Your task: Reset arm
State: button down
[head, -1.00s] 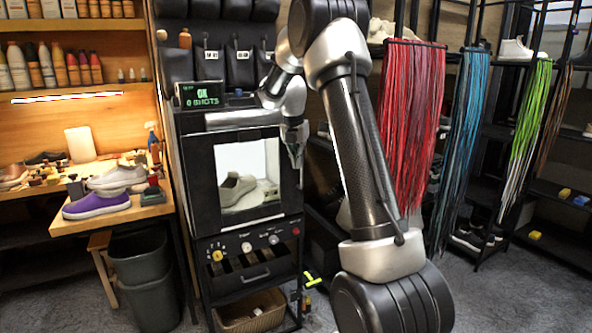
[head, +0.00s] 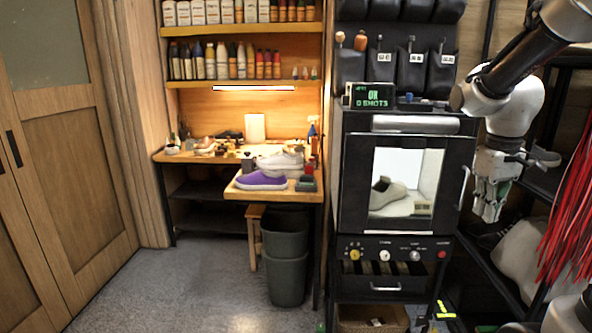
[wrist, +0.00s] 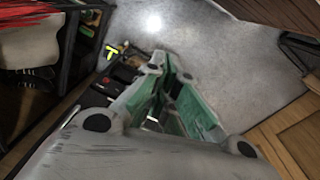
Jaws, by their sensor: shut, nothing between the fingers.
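My gripper (head: 490,205) hangs pointing down at the right of the black cabinet in the head view, beside its door handle. It is shut and empty. In the wrist view my gripper (wrist: 160,75) shows its closed fingers with green pads, over the grey floor. My arm comes in from the upper right of the head view.
The black cabinet (head: 352,185) has a lit window with a beige shoe (head: 387,193) inside. A wooden bench (head: 240,192) at left holds a purple sneaker (head: 261,181). Red laces (head: 575,210) hang at right. Floor at left is clear.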

jog(key=s+a+r+m+t, duration=0.1)
jog(key=s+a+r+t, duration=0.1)
jog(key=s, duration=0.5)
jog(key=s+a+r+m+t, duration=0.1)
jog(key=s+a+r, duration=0.1)
jog(key=s, duration=0.6)
jog(key=shift+a+r+t+y, duration=0.2)
jog(key=shift+a+t+y, duration=0.15)
jog(key=shift+a, duration=0.4)
dwell(0.3)
